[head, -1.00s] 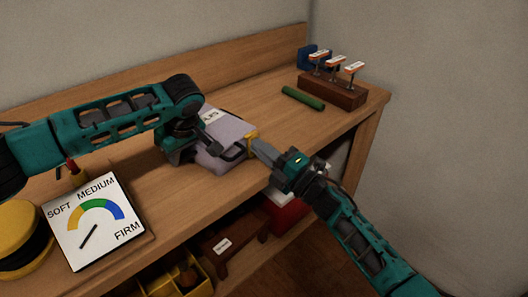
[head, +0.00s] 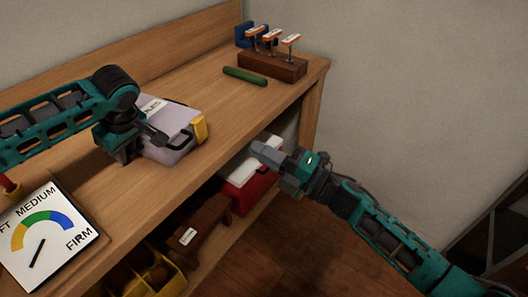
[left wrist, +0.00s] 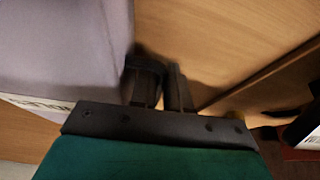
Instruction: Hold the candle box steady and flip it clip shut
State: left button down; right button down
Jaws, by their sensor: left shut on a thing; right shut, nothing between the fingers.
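The candle box (head: 175,130) is a pale lavender case with a white label, a dark handle and a yellow clip (head: 200,129) at its right end. It lies on the bench top near the front edge. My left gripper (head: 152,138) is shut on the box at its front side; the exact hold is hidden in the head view. In the left wrist view the lavender side of the box (left wrist: 65,45) fills the upper left beside the dark fingers (left wrist: 160,85). My right gripper (head: 264,150) is shut and empty, apart from the box, to its right beyond the bench's front edge.
A dial board (head: 48,236) stands at front left. A green rod (head: 245,76) and a wooden block with several labelled stamps (head: 272,65) sit at the back right. Below, the shelf holds a red box with a white lid (head: 246,183) and a yellow tray (head: 172,280).

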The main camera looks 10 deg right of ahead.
dwell(0.4)
pick_arm(q)
jog(key=c, duration=1)
grip_release()
jog(key=shift+c, duration=0.2)
jog(key=shift+r, duration=0.1)
